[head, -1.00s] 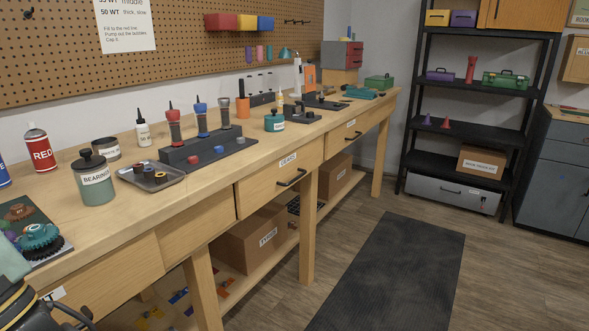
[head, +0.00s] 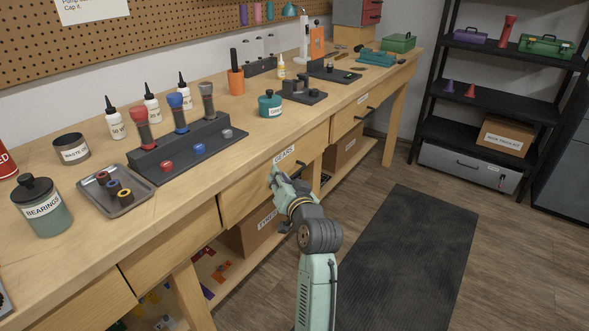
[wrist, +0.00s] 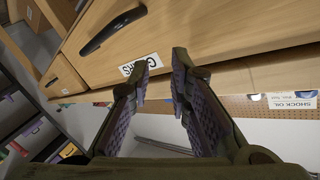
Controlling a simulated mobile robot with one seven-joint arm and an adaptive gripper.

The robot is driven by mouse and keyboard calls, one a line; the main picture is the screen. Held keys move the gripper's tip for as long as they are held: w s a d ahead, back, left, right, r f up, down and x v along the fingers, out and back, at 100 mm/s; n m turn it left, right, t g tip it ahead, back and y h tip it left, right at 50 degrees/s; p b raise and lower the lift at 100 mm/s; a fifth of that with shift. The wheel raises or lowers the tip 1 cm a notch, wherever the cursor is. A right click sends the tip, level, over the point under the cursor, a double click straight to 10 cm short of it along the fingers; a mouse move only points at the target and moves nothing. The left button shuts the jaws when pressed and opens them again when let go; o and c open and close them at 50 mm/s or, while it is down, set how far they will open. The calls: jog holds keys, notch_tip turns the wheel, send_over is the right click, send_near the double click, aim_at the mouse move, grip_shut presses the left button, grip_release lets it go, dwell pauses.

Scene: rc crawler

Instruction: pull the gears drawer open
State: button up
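The gears drawer (head: 245,197) is a light wood front under the workbench with a white GEARS label (head: 284,154). It looks closed. Its dark bar handle is partly hidden behind my gripper in the head view, but shows whole in the wrist view as a black handle (wrist: 112,29), up and left of my fingers. My gripper (head: 276,177) is in front of the drawer. In the wrist view my gripper (wrist: 161,60) is open and empty, with its fingertips near the label (wrist: 140,65) and apart from the handle.
Another drawer with a dark handle (head: 364,113) is further right along the bench (head: 225,160). A cardboard box (head: 252,232) sits on the lower shelf beneath. A black mat (head: 405,260) covers clear floor to the right. A dark shelf rack stands at the back.

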aim_at(294, 174)
jog(key=d+f+m+t+y, duration=0.2)
jog(key=d+f+m+y, duration=0.2)
jog(key=d+f+m, duration=0.6)
jog(key=shift+m, duration=0.5)
jog(key=p+x, duration=0.1)
jog(key=x, duration=0.3)
jog(key=r+p+x, duration=0.1)
jog(key=x, duration=0.3)
jog(key=p+x, duration=0.1)
jog(key=x, duration=0.3)
jog(key=shift+s+a+r, duration=0.35)
jog(key=shift+s, duration=0.05)
jog(key=shift+c, duration=0.6)
grip_shut()
